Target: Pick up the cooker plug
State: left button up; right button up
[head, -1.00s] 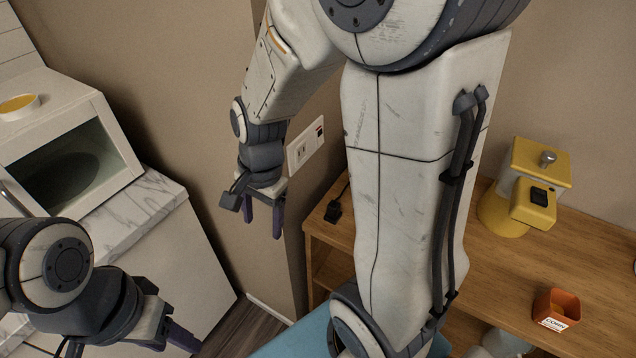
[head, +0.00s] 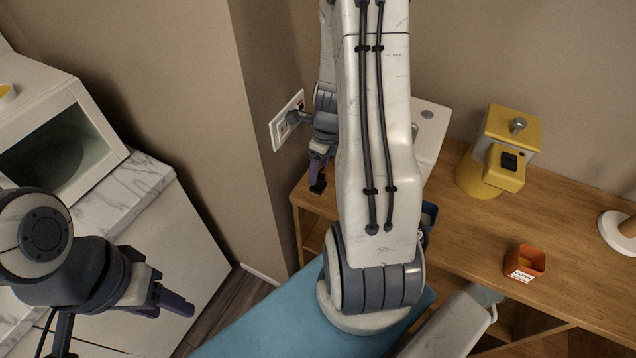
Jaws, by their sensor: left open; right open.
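The cooker plug is the small black piece (head: 318,187) at the left end of the wooden cabinet top. My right gripper (head: 319,168) is right above it, its purple fingers pointing down and their tips at the plug. The jaws are open, and I cannot tell whether the plug sits between the fingers. A white appliance (head: 432,125), possibly the cooker, stands mostly hidden behind my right arm. My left gripper (head: 172,302) is open and empty at lower left, away from the cabinet.
A wall socket panel (head: 287,121) is close to my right gripper. The wooden cabinet (head: 455,225) carries a yellow grinder (head: 480,178), an orange pot (head: 525,262) and a white round stand (head: 616,230). A marble-topped counter (head: 145,185) with a white microwave-like box (head: 105,120) is at left.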

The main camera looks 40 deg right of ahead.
aim_at(319, 176)
jog(key=f, duration=0.3)
jog(key=f+b, duration=0.1)
jog(key=shift+w+f, duration=0.3)
jog(key=shift+f, duration=0.05)
grip_shut()
